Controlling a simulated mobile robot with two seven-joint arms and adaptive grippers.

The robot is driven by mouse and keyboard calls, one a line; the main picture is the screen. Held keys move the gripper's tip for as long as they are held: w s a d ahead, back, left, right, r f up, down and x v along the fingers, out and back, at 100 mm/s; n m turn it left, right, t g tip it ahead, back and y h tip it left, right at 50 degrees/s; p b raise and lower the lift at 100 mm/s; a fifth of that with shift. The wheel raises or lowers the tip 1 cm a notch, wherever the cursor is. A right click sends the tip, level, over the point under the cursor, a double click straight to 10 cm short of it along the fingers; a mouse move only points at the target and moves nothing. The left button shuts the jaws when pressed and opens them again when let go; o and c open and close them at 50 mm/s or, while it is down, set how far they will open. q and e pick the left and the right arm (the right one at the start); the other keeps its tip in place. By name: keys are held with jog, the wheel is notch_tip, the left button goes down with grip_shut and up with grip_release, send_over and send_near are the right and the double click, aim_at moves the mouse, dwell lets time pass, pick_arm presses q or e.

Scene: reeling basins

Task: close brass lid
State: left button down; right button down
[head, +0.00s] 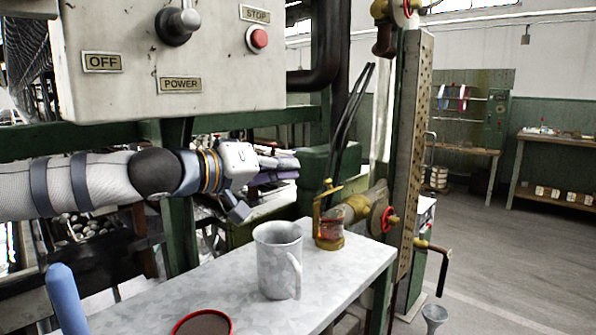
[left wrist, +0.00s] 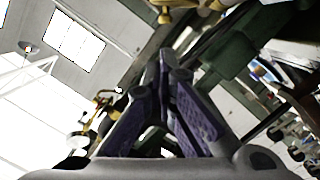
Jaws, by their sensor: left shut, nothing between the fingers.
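A small brass fitting with a reddish glass body (head: 331,224) stands at the back of the grey metal table (head: 340,270), beside the green post. A yellow brass piece stands up at its top left; I cannot tell for sure whether this is the lid or how far open it is. My left gripper (head: 292,165) comes in from the left, above the table and up and left of the fitting, apart from it. Its purple fingers are shut and empty, with the tips together in the left wrist view (left wrist: 167,62). My right gripper is not in view.
A grey metal mug (head: 278,262) stands on the table in front of the fitting. A red-rimmed round dish (head: 203,325) is at the table's front. A red valve wheel (head: 388,219) is right of the fitting. A control box (head: 170,60) hangs above my left arm.

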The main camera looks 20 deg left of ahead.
pick_arm(q)
jog(key=b+x, duration=0.1)
jog(key=x, duration=0.6)
jog(key=shift+f, duration=0.25)
